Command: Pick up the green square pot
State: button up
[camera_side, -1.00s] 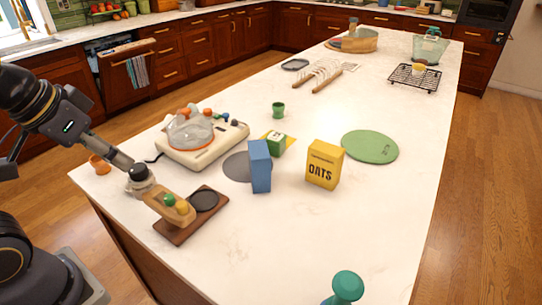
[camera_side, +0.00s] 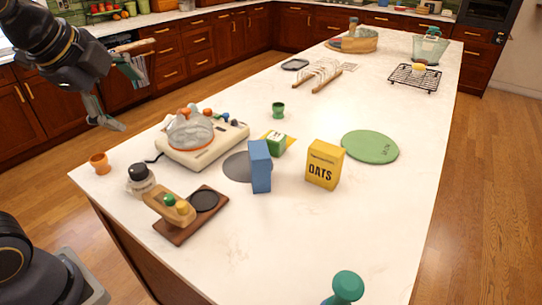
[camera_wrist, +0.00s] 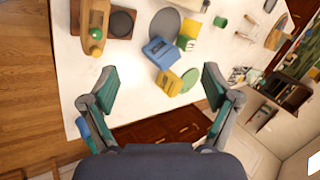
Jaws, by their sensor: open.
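A small dark green pot (camera_side: 278,110) stands upright on the white counter, behind a green and white box. In the wrist view the green pot (camera_wrist: 220,21) shows near the top, right of centre. Whether it is square is too small to tell. My gripper (camera_side: 107,119) is open and empty, raised beyond the counter's left edge, well left of the pot. In the wrist view both fingers of my gripper (camera_wrist: 159,72) stand wide apart, with nothing held between them.
A cream appliance (camera_side: 205,150) with a clear bowl stands between my gripper and the pot. The green box (camera_side: 277,144), blue box (camera_side: 260,166) and yellow oats box (camera_side: 323,165) stand in front of the pot.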

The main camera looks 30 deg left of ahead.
jog(key=w+d+r+m+y, duration=0.15)
jog(key=w+r+m, duration=0.25)
jog(key=w+m, duration=0.5)
jog(key=m+g+h, duration=0.2)
jog(key=m+h, duration=0.1)
jog(key=m, duration=0.9)
send_over(274, 137)
jog(key=s+d, duration=0.2)
jog(key=s, duration=0.3)
notch_tip(274, 137, down, 18)
jog(key=x, duration=0.6)
jog(key=a+x, duration=0.1)
jog(key=x, duration=0.2)
jog(key=shift+w+f, duration=0.1)
jog(key=shift+f, duration=0.3)
jog(key=shift+s+a+x, duration=0.15)
jog(key=shift+x, duration=1.4)
jog(key=shift+s+a+x, duration=0.1)
jog(key=shift+s+x, duration=0.1)
jog(key=shift+x, duration=1.3)
jog(key=shift+f, duration=0.15)
jog(key=shift+c, duration=0.4)
jog(key=c, duration=1.3)
